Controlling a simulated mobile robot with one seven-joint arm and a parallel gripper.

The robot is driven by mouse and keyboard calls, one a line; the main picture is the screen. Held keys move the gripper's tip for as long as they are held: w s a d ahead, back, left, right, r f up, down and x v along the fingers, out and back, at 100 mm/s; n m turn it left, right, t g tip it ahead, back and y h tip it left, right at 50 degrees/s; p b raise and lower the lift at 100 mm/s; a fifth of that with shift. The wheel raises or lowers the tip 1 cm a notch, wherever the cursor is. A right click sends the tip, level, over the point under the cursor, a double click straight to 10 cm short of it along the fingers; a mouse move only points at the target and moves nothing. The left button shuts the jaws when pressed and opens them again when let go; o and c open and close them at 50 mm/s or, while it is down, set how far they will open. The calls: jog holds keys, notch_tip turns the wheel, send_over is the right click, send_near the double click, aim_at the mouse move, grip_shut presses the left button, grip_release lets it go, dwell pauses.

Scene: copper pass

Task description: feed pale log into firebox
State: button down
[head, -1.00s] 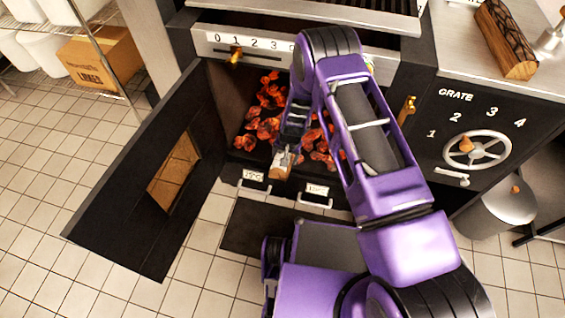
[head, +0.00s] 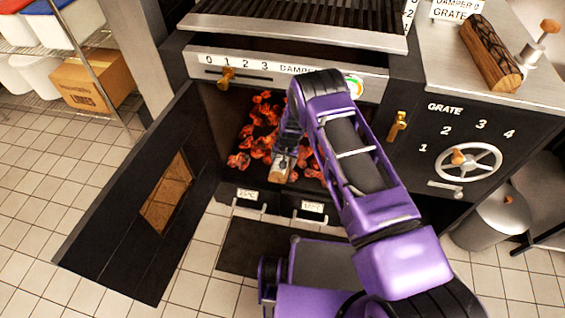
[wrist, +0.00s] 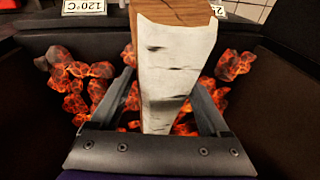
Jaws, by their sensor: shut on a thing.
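The pale log (wrist: 172,65), with white birch bark and a brown cut face, fills the middle of the wrist view. My gripper (wrist: 170,95) is shut on it, one finger on each side. In the head view my gripper (head: 287,155) is at the mouth of the open firebox (head: 222,125), and the log's end (head: 271,174) shows just below it, near the front sill. Glowing coals (head: 262,125) lie inside the firebox. My arm hides the right part of the opening.
The firebox door (head: 115,210) hangs open to the left. A dark log (head: 487,50) lies on the counter at upper right. A grate wheel (head: 467,162) and a brass latch (head: 397,125) are right of the opening. Drawer handles (head: 309,219) jut out below it.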

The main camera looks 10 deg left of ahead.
jog(key=shift+r, duration=0.1)
jog(key=shift+c, duration=0.9)
grip_release()
jog(key=shift+o, duration=0.9)
jog(key=shift+s, duration=0.1)
